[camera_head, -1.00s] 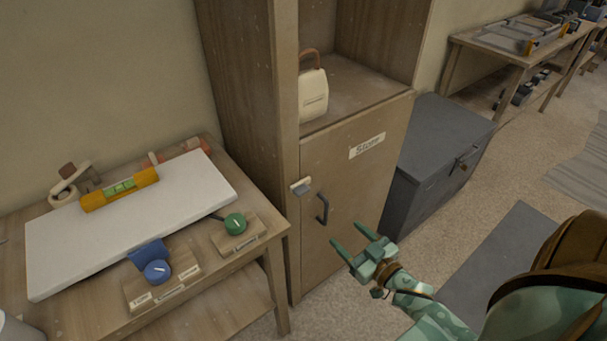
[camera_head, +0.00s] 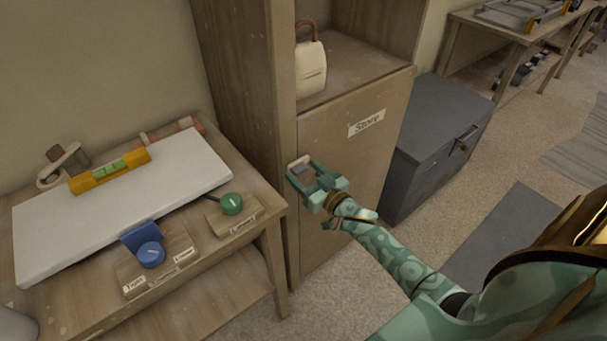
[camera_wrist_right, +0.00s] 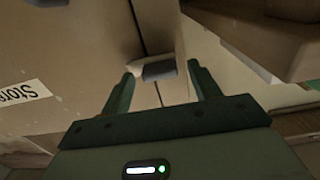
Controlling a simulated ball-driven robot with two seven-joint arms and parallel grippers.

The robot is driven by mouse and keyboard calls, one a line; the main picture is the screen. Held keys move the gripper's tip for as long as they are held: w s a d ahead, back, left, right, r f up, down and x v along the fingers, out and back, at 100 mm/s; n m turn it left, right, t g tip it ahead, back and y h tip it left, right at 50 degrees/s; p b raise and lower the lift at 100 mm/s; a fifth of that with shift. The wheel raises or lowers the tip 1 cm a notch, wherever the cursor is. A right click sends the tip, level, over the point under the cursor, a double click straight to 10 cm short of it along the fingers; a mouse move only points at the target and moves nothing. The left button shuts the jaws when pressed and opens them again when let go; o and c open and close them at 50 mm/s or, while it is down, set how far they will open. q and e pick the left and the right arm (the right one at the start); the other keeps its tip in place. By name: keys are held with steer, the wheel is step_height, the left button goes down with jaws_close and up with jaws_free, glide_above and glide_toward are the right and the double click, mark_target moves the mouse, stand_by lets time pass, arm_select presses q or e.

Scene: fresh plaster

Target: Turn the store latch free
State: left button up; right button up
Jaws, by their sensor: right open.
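The store latch (camera_head: 299,161) is a small block with a pale end and a grey part, on the left edge of the cabinet door (camera_head: 345,180) labelled "Store". In the right wrist view the grey latch (camera_wrist_right: 158,69) shows between my fingertips, near their ends. My right gripper (camera_head: 303,169) is open at the latch, one finger to each side; I cannot tell whether either finger touches it. The gripper also fills the lower right wrist view (camera_wrist_right: 161,72). The door looks closed. Its dark handle is hidden behind my gripper. My left gripper is not in view.
A wooden bench (camera_head: 75,325) stands left of the cabinet, with a white board (camera_head: 170,175), an orange level (camera_head: 110,171), a blue knob (camera_head: 151,255) and a green knob (camera_head: 231,204). A grey chest (camera_head: 440,140) stands right. A cream bag (camera_head: 310,70) sits on the shelf above the door.

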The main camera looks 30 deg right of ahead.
steer(key=shift+w, duration=0.3)
steer(key=c, duration=1)
